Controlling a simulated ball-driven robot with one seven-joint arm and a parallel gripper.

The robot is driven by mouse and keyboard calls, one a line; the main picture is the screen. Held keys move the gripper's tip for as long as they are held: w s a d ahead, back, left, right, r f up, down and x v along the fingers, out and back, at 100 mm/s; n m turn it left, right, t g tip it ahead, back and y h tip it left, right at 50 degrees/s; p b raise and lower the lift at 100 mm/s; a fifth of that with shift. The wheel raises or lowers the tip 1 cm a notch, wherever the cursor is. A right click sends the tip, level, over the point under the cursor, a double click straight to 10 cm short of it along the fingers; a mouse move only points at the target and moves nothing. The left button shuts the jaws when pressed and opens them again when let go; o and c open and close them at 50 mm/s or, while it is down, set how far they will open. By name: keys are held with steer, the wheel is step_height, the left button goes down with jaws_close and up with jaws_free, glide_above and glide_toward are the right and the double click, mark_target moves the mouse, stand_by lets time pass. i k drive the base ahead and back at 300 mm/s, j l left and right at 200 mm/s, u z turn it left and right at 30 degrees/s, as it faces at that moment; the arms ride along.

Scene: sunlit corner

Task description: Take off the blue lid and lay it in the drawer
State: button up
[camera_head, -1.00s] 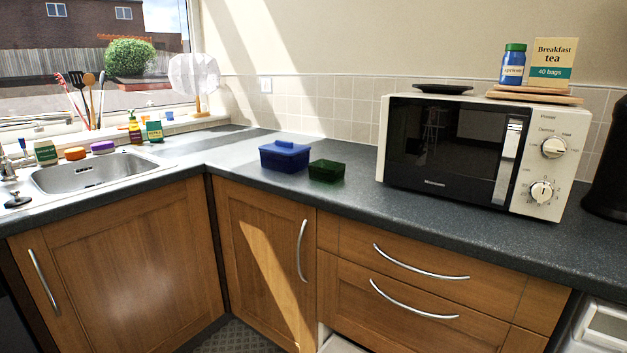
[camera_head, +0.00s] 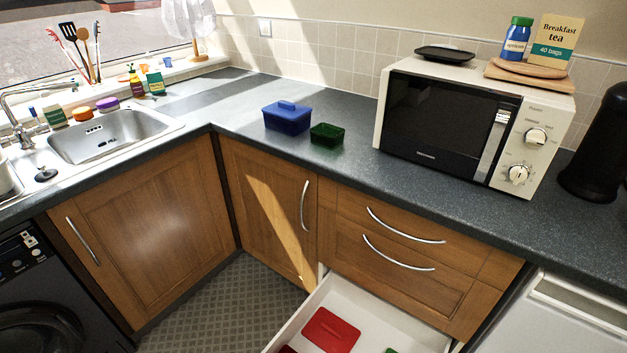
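The blue lid (camera_head: 288,107) sits on a blue box (camera_head: 287,122) on the dark counter, near the corner. It has a raised handle on top. The drawer (camera_head: 393,323) is the low white one under the counter, pulled open at the bottom of the view. A red lid-like piece (camera_head: 331,329) lies flat in it, with a bit of another red thing and a bit of something green at the lower picture edge. My gripper is not in view.
An open dark green container (camera_head: 327,135) stands just right of the blue box. A microwave (camera_head: 455,128) stands further right, with a black kettle-like object (camera_head: 597,150) beyond it. The sink (camera_head: 108,135) is at left. Counter in front of the box is clear.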

mark_target(288, 111)
steer(key=k+j+u, duration=0.15)
steer(key=k, duration=0.35)
steer(key=k+j+u, duration=0.15)
steer(key=k, duration=0.3)
steer(key=i+j+u, duration=0.3)
steer(key=i, duration=0.25)
steer(key=i+j+u, duration=0.35)
steer(key=i, duration=0.25)
steer(key=i+u, duration=0.3)
steer(key=i, duration=0.3)
steer(key=i+j+z, duration=0.1)
steer(key=i+z, duration=0.2)
steer(key=i, duration=0.15)
steer(key=i+j+z, duration=0.3)
steer(key=i, duration=0.15)
steer(key=i+j+z, duration=0.3)
steer(key=i, duration=0.15)
steer(key=l, duration=0.1)
